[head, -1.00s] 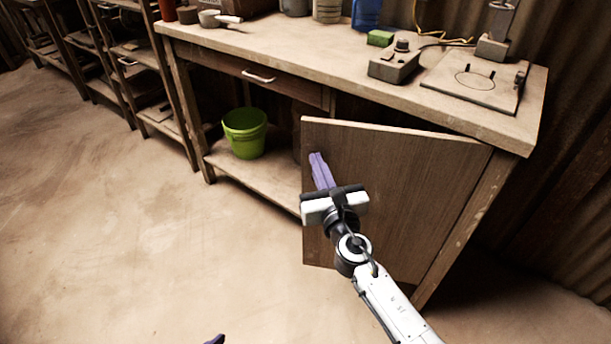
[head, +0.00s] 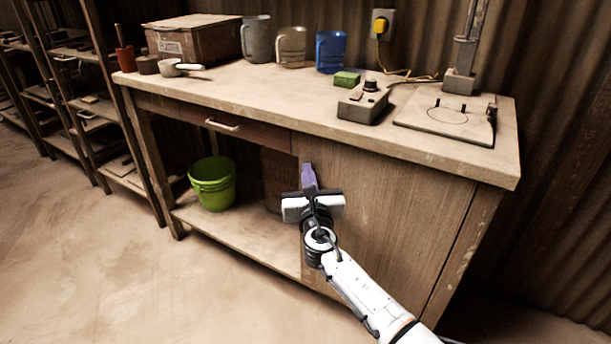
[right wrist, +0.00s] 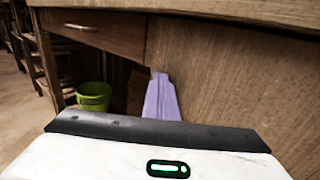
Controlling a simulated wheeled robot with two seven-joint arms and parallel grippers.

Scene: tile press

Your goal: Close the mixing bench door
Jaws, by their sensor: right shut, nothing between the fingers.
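The mixing bench (head: 240,88) is a wooden bench with a wooden door (head: 398,215) on its right half. The door sits flush or nearly flush with the bench front; I cannot tell if a small gap is left. My right gripper (head: 308,172) is shut and empty, its purple fingers at the door's left edge. In the right wrist view the fingers (right wrist: 161,98) lie over the left edge of the door (right wrist: 225,90); whether they touch it is unclear. My left gripper is not in view.
A green bucket (head: 213,184) stands on the bench's open lower shelf, left of the door. A drawer with a handle (head: 222,125) is above it. On top are a box (head: 190,42), jugs, a green sponge (head: 347,79) and a control box (head: 363,105). Floor at left is clear.

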